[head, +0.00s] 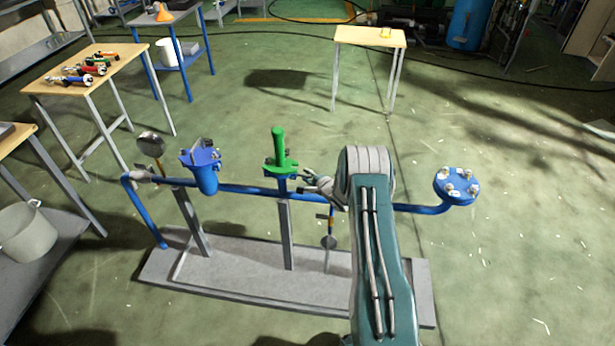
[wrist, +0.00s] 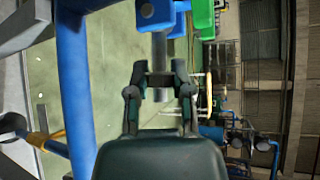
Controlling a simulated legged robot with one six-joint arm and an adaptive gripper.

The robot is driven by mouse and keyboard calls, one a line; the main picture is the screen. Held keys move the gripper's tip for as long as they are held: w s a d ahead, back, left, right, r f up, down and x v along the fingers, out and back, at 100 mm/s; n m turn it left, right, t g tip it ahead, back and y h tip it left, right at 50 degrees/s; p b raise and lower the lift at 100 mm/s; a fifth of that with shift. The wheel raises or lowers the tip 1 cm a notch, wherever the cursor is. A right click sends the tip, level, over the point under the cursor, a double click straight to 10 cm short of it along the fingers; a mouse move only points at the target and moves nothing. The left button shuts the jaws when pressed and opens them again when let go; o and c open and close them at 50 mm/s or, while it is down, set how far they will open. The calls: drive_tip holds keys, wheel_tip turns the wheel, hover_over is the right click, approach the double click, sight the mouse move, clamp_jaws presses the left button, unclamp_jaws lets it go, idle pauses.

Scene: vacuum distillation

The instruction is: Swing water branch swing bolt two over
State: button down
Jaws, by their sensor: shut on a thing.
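The blue water pipe rig (head: 255,190) stands on a grey base plate. A green upright fitting (head: 279,150) rises from a blue flange in the middle of the pipe; its green part (wrist: 203,14) also shows at the top of the wrist view. A grey metal swing bolt (wrist: 159,46) sits at a blue lug (wrist: 157,12) beside it. My gripper (wrist: 160,82) is shut on this bolt, with a finger on each side and the bolt's end showing between them. In the head view my gripper (head: 314,184) is just right of the green fitting; the bolt is too small to tell there.
A blue lidded vessel (head: 203,172) and a round gauge (head: 151,143) are left on the pipe. A blue bolted flange (head: 456,186) is at the right end. A wooden-topped table (head: 370,37) stands behind, and a tool table (head: 85,68) at left. The green floor between is open.

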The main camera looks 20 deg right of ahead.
sight(305, 176)
drive_tip(key=shift+a+r, duration=0.15)
drive_tip(key=shift+a, duration=0.05)
idle(0.3)
drive_tip(key=shift+w+a+r+n+g+h, duration=0.1)
drive_tip(key=shift+r+n+g+h, duration=0.5)
drive_tip(key=shift+n+g, duration=0.25)
drive_tip(key=shift+a+r+n+g+h, duration=0.25)
drive_tip(key=shift+r+n+g+h, duration=0.1)
drive_tip(key=shift+n+g+h, duration=0.45)
drive_tip(key=shift+g, duration=0.25)
drive_tip(key=c, duration=0.7)
unclamp_jaws()
drive_tip(key=shift+w, duration=0.1)
drive_tip(key=shift+c, duration=0.2)
drive_tip(key=shift+r, duration=0.15)
drive_tip(key=shift+s+d+r, duration=0.1)
drive_tip(key=shift+s+r, duration=0.1)
drive_tip(key=shift+s, duration=0.05)
drive_tip(key=v, duration=1.1)
drive_tip(key=shift+s, duration=0.15)
